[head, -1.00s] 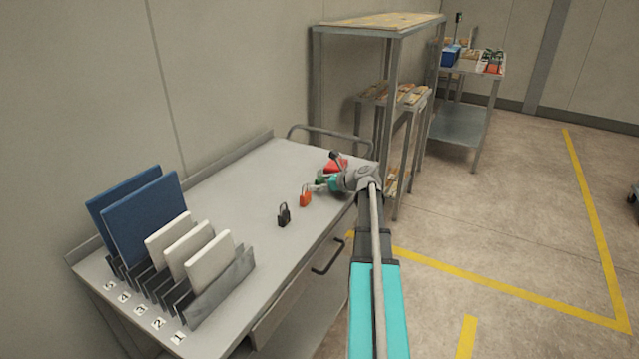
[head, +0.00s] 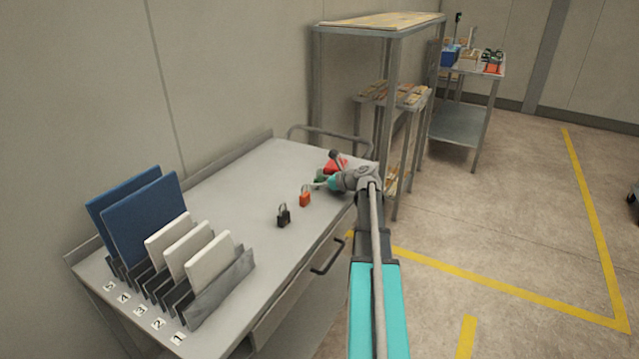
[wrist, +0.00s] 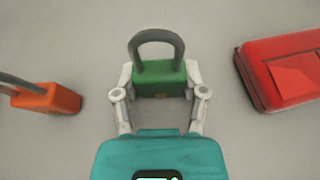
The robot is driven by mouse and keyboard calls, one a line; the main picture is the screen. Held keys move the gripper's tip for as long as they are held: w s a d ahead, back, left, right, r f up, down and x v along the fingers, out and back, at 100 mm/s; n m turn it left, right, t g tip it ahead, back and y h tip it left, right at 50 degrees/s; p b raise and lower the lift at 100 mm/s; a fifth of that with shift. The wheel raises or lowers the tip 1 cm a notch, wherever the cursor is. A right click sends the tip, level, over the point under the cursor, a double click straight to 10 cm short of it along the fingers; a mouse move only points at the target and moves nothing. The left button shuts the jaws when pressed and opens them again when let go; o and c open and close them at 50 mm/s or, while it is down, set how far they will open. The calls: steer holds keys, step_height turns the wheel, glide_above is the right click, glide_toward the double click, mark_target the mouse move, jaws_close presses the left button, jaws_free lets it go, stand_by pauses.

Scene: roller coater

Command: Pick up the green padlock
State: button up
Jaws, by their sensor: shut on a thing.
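The green padlock (wrist: 160,80) with its dark grey shackle is between the two light grey fingers of my gripper (wrist: 160,86) in the wrist view. The fingers touch the sides of its green body, so the gripper is shut on it. I cannot tell whether the padlock touches the tabletop. In the head view, a small part of the green padlock (head: 320,176) shows beside my gripper (head: 322,184), and my wrist hides much of the area.
An orange-red padlock (wrist: 48,98) lies left of the gripper, and a red box-like object (wrist: 284,72) lies right. A black padlock (head: 284,215) stands nearer on the grey table (head: 235,190). A rack (head: 222,287) holds blue and white panels at the near left.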

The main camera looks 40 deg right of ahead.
steer(key=shift+r+p, duration=1.1)
steer(key=shift+r, duration=0.1)
steer(key=s+d+r+p, duration=0.2)
steer(key=s+r+p, duration=0.8)
steer(key=s, duration=0.3)
steer(key=shift+s+d+r, duration=0.2)
steer(key=shift+s+d, duration=0.15)
steer(key=shift+s, duration=0.05)
steer(key=shift+d, duration=0.1)
